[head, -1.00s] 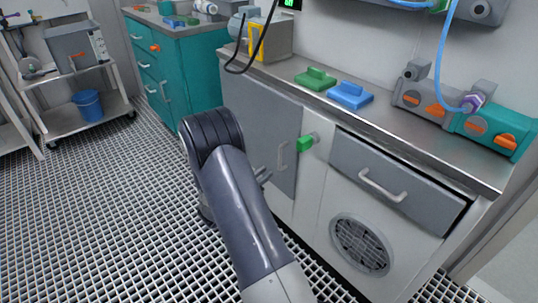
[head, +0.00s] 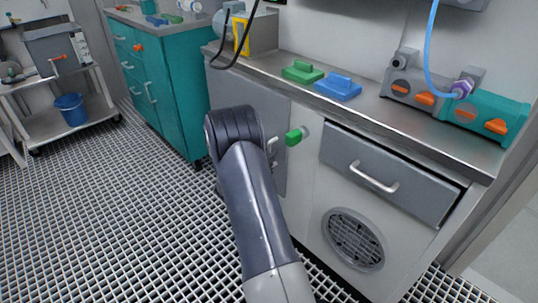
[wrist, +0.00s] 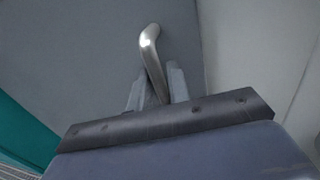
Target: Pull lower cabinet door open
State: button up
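The grey lower cabinet door (head: 240,92) is under the left part of the counter in the head view and looks closed. My arm hides part of it. Its metal handle (head: 272,145) shows just right of my arm's dark joint. In the wrist view the door (wrist: 90,50) fills the left and middle, and the bent handle (wrist: 150,55) runs down between the two fingers of my gripper (wrist: 156,77). The fingers are apart, one on each side of the handle's lower part, with a gap visible at the left finger. In the head view my arm hides the gripper.
A green knob (head: 295,136) sticks out right of the door. A grey drawer (head: 385,180) with its own handle is further right, above a round vent (head: 354,240). A teal cabinet (head: 180,80) stands at the left. The grated floor (head: 120,220) at front left is clear.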

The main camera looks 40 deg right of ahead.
grip_shut()
jog(key=shift+a, duration=0.15)
dwell(0.4)
